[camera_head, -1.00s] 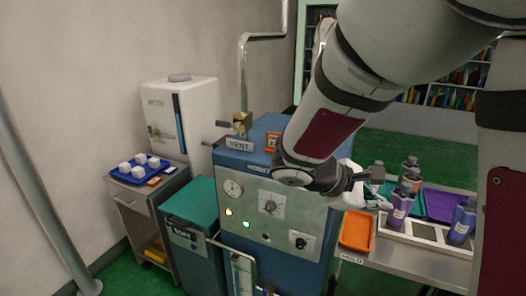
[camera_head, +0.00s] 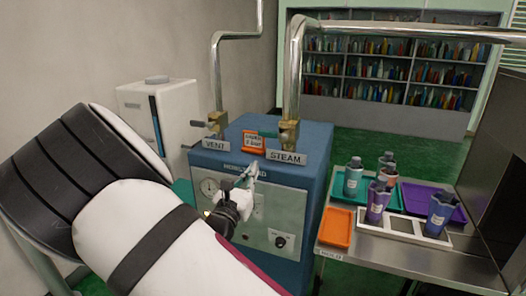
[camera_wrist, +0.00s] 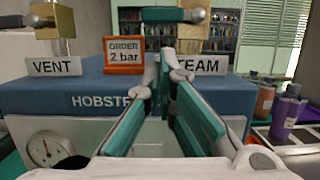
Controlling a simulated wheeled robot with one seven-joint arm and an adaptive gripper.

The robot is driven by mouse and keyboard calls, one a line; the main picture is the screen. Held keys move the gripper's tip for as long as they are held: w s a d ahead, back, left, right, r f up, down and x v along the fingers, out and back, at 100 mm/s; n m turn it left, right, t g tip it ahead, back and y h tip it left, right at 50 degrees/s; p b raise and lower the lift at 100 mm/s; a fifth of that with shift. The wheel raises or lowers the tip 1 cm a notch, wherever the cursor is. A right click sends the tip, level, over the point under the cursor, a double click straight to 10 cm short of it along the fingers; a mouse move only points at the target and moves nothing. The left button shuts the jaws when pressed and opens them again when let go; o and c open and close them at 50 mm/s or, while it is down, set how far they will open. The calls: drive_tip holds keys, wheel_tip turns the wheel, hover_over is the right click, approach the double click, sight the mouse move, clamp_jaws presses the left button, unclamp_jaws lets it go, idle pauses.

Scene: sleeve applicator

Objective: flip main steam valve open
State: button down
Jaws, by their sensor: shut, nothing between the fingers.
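The steam valve (camera_head: 289,131) is a brass body on a pipe behind the white STEAM sign (camera_head: 286,157), on top of the blue machine. My gripper (camera_head: 252,170) is in front of the machine, below and left of the STEAM sign. Its green-padded fingers (camera_wrist: 165,62) are shut and empty, covering the start of the STEAM lettering, and look apart from the lever.
The vent valve (camera_head: 217,122) stands left behind the VENT sign (camera_head: 215,144), its lever also pointing left. An orange "ORDER 2 bar" sign (camera_head: 253,143) stands between. A steel table (camera_head: 420,260) with bottles and trays is at the right.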

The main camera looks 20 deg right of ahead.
sight(273, 134)
drive_tip(key=shift+a, duration=0.1)
drive_tip(key=x, duration=1)
